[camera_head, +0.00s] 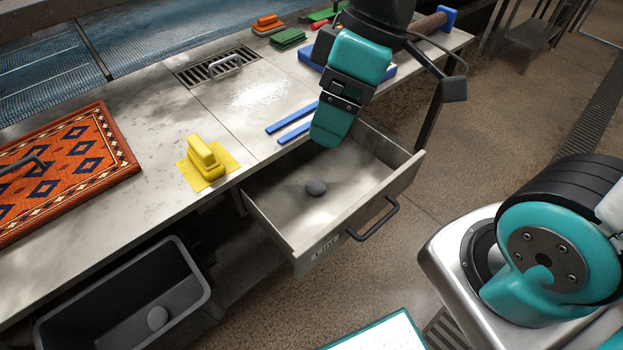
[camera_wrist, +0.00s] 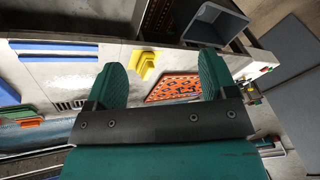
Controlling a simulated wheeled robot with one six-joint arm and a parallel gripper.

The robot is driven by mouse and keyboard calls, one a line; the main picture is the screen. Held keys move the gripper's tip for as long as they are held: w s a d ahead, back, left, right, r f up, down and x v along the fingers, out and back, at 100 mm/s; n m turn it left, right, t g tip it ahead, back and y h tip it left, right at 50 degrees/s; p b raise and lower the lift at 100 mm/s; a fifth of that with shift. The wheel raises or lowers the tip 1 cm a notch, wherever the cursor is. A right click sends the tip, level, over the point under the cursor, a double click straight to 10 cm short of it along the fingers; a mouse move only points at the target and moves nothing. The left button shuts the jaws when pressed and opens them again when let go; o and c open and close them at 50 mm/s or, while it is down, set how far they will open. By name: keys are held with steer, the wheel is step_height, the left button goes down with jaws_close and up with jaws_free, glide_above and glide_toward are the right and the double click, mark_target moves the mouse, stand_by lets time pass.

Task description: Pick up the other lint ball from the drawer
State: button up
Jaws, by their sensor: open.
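One dark grey lint ball (camera_head: 316,188) lies on the floor of the open metal drawer (camera_head: 280,205), near its middle. Another grey lint ball (camera_head: 157,318) lies in the dark grey bin (camera_head: 190,262) under the bench at the lower left; the bin also shows in the wrist view (camera_wrist: 215,25). My gripper (camera_head: 328,130) is above the back of the drawer, up and slightly right of the ball there. In the wrist view its two teal fingers (camera_wrist: 160,78) are wide apart with nothing between them. No lint ball can be made out in the wrist view.
The drawer has a dark handle (camera_head: 373,218) on its front. On the bench are a yellow scrubber on a yellow pad (camera_head: 206,160), two blue strips (camera_head: 292,118), a patterned rug (camera_head: 70,165), a drain grate (camera_head: 217,66) and white powder. The bench's front edge borders the drawer.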

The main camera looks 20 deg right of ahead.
steer(key=w+d+f+n+b, duration=0.2)
steer(key=w+d+f+n, duration=0.2)
steer(key=w+f, duration=0.3)
steer(key=n, duration=0.5)
glide_toward(317, 182)
steer(key=shift+y, duration=0.3)
steer(key=x, duration=0.2)
steer(key=d+x, duration=0.1)
steer(key=x, duration=0.1)
steer(key=shift+a+f, duration=0.1)
steer(key=shift+f, duration=0.15)
steer(key=shift+x, duration=2.9)
steer(key=shift+a, duration=0.15)
steer(key=c, duration=1)
